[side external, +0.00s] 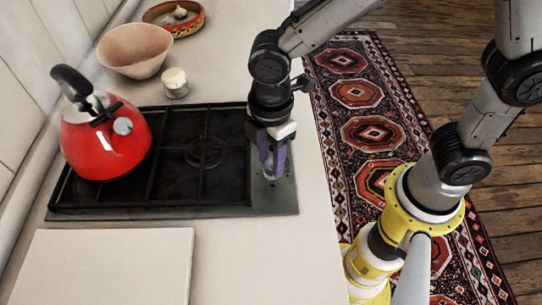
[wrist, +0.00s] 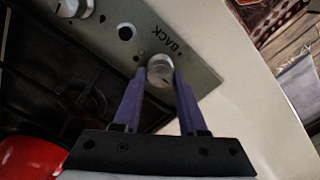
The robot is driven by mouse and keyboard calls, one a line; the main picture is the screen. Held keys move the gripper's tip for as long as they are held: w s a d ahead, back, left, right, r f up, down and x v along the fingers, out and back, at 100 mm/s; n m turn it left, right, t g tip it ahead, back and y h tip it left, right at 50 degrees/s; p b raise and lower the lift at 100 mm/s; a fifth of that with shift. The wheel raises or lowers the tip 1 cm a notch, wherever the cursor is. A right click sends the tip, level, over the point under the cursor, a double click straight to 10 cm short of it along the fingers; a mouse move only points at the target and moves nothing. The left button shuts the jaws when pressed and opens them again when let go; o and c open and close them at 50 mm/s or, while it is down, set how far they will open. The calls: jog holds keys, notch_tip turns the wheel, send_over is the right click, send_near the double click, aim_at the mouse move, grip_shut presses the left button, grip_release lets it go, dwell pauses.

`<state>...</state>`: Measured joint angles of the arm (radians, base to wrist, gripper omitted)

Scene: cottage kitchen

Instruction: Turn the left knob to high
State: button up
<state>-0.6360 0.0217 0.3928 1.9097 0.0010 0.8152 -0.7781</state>
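My gripper (wrist: 160,73) has two purple fingers, seen pointing down at the front strip of the stove (side external: 276,195) in the side view. In the wrist view its fingertips lie on either side of a round pale knob (wrist: 160,70), with no clear gap showing. The word BACK is printed beside this knob. A second knob (wrist: 75,7) is at the top left of the wrist view, partly cut off. In the side view my gripper hides the knob it is at. The knob's pointer setting cannot be read.
A red kettle (side external: 105,140) stands on the black grates (side external: 205,185) at the left. A small white jar (side external: 175,82) and a pink bowl (side external: 135,48) are behind the stove. A white board (side external: 110,265) lies in front. The counter edge is just right of my gripper.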

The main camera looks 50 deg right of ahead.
aim_at(271, 162)
jog(key=o, duration=0.4)
jog(key=shift+c, duration=0.2)
notch_tip(271, 162, up, 14)
jog(key=shift+f, duration=0.1)
dwell(0.4)
jog(key=s+d+r+m+t, duration=0.2)
jog(key=d+m, duration=0.1)
jog(key=d, duration=0.4)
jog(key=s+d+r+m+t, duration=0.1)
jog(key=s+d+r+m, duration=0.15)
jog(key=d, duration=0.55)
jog(key=s+d+f+m+t, duration=0.2)
jog(key=s+d+f+m, duration=0.3)
jog(key=m, duration=0.5)
jog(key=shift+s+f+m+t, duration=0.3)
jog(key=shift+s+m, duration=0.05)
jog(key=shift+s, duration=0.25)
